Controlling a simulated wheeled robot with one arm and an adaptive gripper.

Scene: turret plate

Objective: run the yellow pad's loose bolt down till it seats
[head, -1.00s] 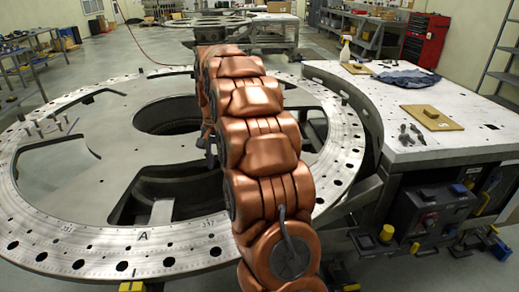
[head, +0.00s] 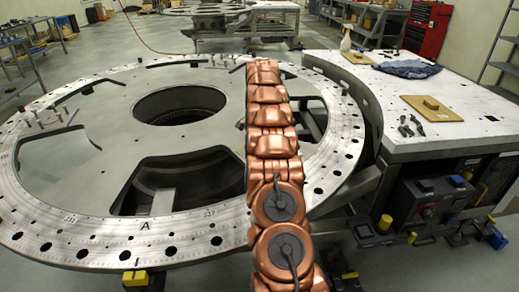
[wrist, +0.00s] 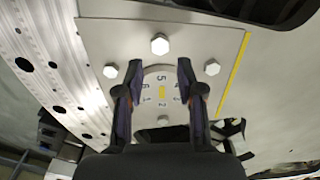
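In the wrist view a grey square pad (wrist: 100,38) has a yellow stripe (wrist: 234,75) along its right edge. Hex bolts show on it: a larger-looking one at the top (wrist: 160,44), one at the left (wrist: 110,72), one at the right (wrist: 212,68) and one low between my fingers (wrist: 163,121). I cannot tell which is loose. A numbered dial face (wrist: 161,80) lies between the fingers. My gripper (wrist: 158,66) is open and empty, its fingertips below the top bolt in the picture. In the head view my arm hides the gripper, and I cannot make out the yellow-striped pad.
The large ring plate (head: 75,240) has cut-outs and a central hole (head: 180,105). Several pegs or bolts (head: 45,118) stand at its left. The side table (head: 455,135) at right carries tools (head: 410,126), a wooden board (head: 432,108) and a blue cloth (head: 405,68).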

